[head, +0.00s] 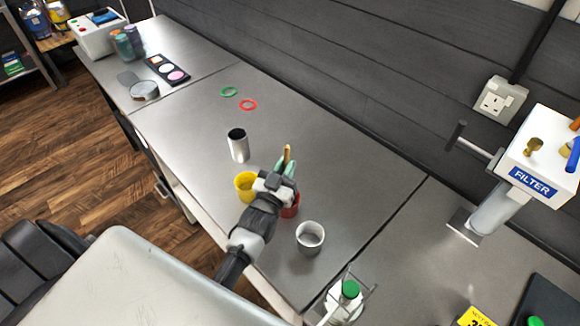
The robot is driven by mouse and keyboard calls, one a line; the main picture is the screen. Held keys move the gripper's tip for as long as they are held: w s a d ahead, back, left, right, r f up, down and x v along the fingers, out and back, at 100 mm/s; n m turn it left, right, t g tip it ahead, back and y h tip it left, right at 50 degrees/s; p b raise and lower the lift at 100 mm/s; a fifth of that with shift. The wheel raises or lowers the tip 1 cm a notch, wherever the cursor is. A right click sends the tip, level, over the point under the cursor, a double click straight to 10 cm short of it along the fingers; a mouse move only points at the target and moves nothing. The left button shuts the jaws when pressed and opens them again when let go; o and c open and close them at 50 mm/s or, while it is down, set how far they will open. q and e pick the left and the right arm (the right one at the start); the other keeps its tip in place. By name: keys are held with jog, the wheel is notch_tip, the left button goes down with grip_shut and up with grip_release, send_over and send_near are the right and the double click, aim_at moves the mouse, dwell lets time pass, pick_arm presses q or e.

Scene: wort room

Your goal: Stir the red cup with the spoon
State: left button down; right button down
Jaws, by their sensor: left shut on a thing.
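The red cup (291,211) stands on the grey worktop, mostly hidden behind my left gripper and wrist. My left gripper (285,168), with teal fingertips, is over the red cup and shut on the spoon (287,153). Only the spoon's light brown upper end shows, sticking up between the fingers. Its lower end is hidden, so I cannot tell whether it is inside the cup. My right gripper is not in view.
A yellow cup (246,186) stands just left of the red cup, a white cup (310,238) just right. A silver cup (238,146) stands behind. Green (229,92) and red (248,105) rings lie farther back. A white filter unit (545,155) is at the right.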

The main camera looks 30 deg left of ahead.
pick_arm(q)
jog(key=shift+s+d+r, duration=0.1)
jog(key=shift+s+d, duration=0.15)
jog(key=shift+s, duration=0.05)
jog(key=shift+d, duration=0.25)
jog(key=shift+w+a+r+p, duration=0.15)
jog(key=shift+r+p, duration=0.65)
jog(key=shift+r, duration=0.1)
jog(key=r, duration=0.1)
jog(key=r+p, duration=0.1)
jog(key=r, duration=0.1)
jog(key=shift+w+r+p, duration=0.3)
jog(key=shift+w, duration=0.1)
jog(key=shift+w+r, duration=0.1)
jog(key=shift+r, duration=0.55)
